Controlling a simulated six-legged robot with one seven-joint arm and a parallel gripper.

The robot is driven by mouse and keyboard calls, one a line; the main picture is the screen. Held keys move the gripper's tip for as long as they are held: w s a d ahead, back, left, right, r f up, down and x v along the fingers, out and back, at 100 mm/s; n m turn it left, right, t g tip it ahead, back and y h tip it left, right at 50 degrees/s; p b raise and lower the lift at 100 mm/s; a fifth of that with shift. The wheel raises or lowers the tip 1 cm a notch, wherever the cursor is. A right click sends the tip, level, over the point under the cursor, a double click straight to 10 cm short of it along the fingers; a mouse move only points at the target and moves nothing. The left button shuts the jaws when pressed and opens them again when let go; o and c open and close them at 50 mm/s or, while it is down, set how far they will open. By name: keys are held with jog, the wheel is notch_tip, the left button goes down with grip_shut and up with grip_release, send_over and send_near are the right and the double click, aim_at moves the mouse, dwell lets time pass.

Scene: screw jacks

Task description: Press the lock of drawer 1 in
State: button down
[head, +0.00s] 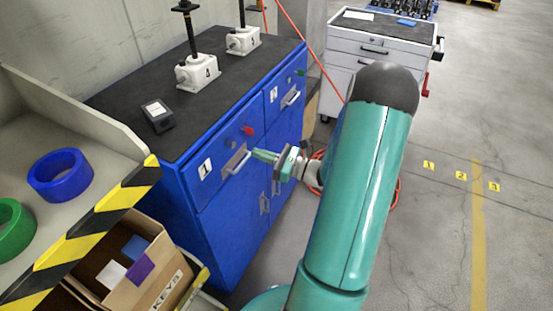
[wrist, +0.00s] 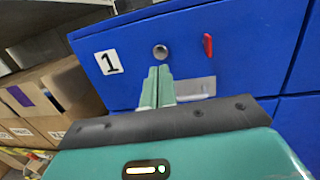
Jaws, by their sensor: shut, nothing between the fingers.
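Drawer 1 (head: 213,178) is the near upper drawer of the blue cabinet, and its number label shows in the wrist view (wrist: 109,62). In the head view the lock (head: 229,144) is small, above the drawer handle (head: 236,160). My gripper (head: 256,153) is shut and empty in front of the drawer. In the wrist view its fingertips (wrist: 158,70) appear just below the lock. Whether they touch the drawer front is unclear.
Screw jacks (head: 198,72) and a dark device (head: 157,115) stand on the cabinet top. A shelf with tape rolls (head: 60,175) and a cardboard box (head: 140,262) are at left. Open floor lies at right.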

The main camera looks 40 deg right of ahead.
aim_at(234, 145)
jog(key=x, duration=0.5)
jog(key=shift+w+a, duration=0.1)
jog(key=shift+w, duration=0.2)
jog(key=shift+x, duration=0.9)
